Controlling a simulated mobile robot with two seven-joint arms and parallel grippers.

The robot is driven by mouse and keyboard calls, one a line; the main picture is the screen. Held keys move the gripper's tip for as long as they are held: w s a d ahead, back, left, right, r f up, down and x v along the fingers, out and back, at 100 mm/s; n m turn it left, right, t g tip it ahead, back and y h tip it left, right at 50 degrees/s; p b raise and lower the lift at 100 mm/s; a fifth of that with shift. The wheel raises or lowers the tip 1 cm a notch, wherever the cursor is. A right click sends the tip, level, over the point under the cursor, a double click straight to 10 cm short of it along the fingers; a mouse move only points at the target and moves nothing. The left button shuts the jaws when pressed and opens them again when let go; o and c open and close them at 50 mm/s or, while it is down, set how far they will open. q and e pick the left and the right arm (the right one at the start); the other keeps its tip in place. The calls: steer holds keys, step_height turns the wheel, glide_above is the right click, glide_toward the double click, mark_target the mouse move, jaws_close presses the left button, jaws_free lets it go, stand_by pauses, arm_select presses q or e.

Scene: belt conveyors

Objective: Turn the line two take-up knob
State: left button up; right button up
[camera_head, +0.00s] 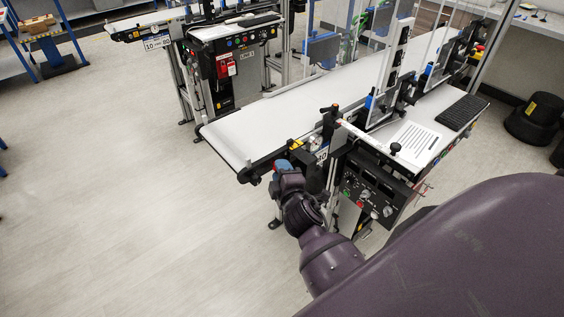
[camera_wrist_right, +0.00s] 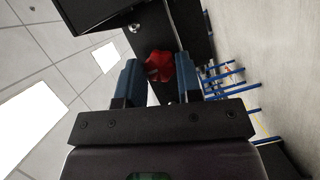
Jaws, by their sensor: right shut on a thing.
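The red lobed take-up knob (camera_wrist_right: 158,66) shows in the right wrist view between the two blue fingers of my right gripper (camera_wrist_right: 159,72). The fingers are shut on its sides. In the head view my right gripper (camera_head: 283,166) is at the side of the near conveyor (camera_head: 262,126), close to its left end. The knob is mostly hidden there behind the gripper and wrist. My left gripper is not in view.
A control panel (camera_head: 372,192) with buttons and dials hangs to the right of my right wrist. A keyboard (camera_head: 461,112) lies on the side shelf. Another conveyor with a cabinet (camera_head: 228,68) stands behind. The floor (camera_head: 130,190) at left is clear.

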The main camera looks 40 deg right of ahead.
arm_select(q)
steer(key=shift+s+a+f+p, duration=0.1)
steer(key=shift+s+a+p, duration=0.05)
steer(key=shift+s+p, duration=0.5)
arm_select(e)
steer(key=shift+d+r+m+g+y, duration=0.1)
steer(key=shift+m+g+y, duration=0.35)
steer(key=shift+m+y, duration=0.75)
steer(key=shift+d+r+m+g+y, duration=0.1)
steer(key=shift+m+g+y, duration=0.35)
steer(key=shift+m, duration=1.5)
steer(key=shift+m+g+y, duration=0.4)
steer(key=shift+m+y, duration=0.45)
steer(key=shift+m, duration=0.7)
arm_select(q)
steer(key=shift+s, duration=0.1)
arm_select(e)
steer(key=o, duration=0.9)
steer(key=shift+o, duration=0.2)
